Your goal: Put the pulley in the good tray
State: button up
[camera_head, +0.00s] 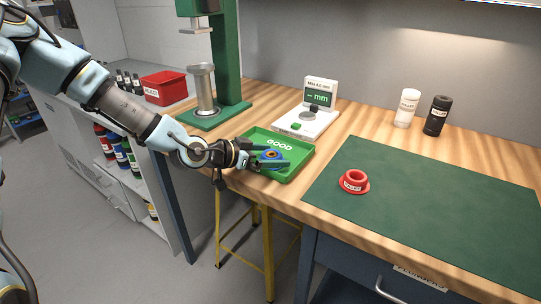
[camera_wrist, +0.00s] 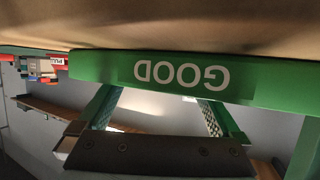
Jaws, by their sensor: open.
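The good tray (camera_head: 304,158) is a shallow green tray marked GOOD near the table's front left edge. A blue round piece with an orange centre, which looks like the pulley (camera_head: 272,155), lies in it. My gripper (camera_head: 268,157) reaches over the tray's left side, its fingers at the blue piece. In the wrist view my gripper (camera_wrist: 160,112) has its two fingers wide apart, and the green tray wall with upside-down GOOD lettering (camera_wrist: 180,75) crosses in front of their tips. The pulley is hidden in that view, so I cannot tell whether the fingers touch it.
A red flanged ring (camera_head: 354,182) sits on the dark green mat (camera_head: 430,210). A gauge (camera_head: 306,122) stands behind the tray, a green press (camera_head: 228,60) behind left. A red bin (camera_head: 165,88) is further left. White (camera_head: 407,108) and black (camera_head: 437,116) bottles stand at the back.

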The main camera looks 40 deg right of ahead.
jog(key=shift+r, duration=0.25)
jog(key=b+v, duration=0.1)
jog(key=v, duration=1.1)
jog(key=shift+f, duration=0.2)
jog(key=shift+a, duration=0.1)
jog(key=w+a+f+n+t+y, duration=0.2)
jog(key=w+a+f+n+y, duration=0.15)
jog(key=a, duration=0.55)
jog(key=w+a+f+n+t+y, duration=0.1)
jog(key=w+a+f+n+y, duration=0.3)
jog(key=a, duration=0.5)
jog(key=s+a+r+n+y, duration=0.1)
jog(key=a+r+n, duration=0.3)
jog(key=a, duration=0.6)
jog(key=s+a+r+n+y, duration=0.1)
jog(key=a+r+n+y, duration=0.3)
jog(key=a+n, duration=0.3)
jog(key=a+r, duration=0.1)
jog(key=a, duration=0.2)
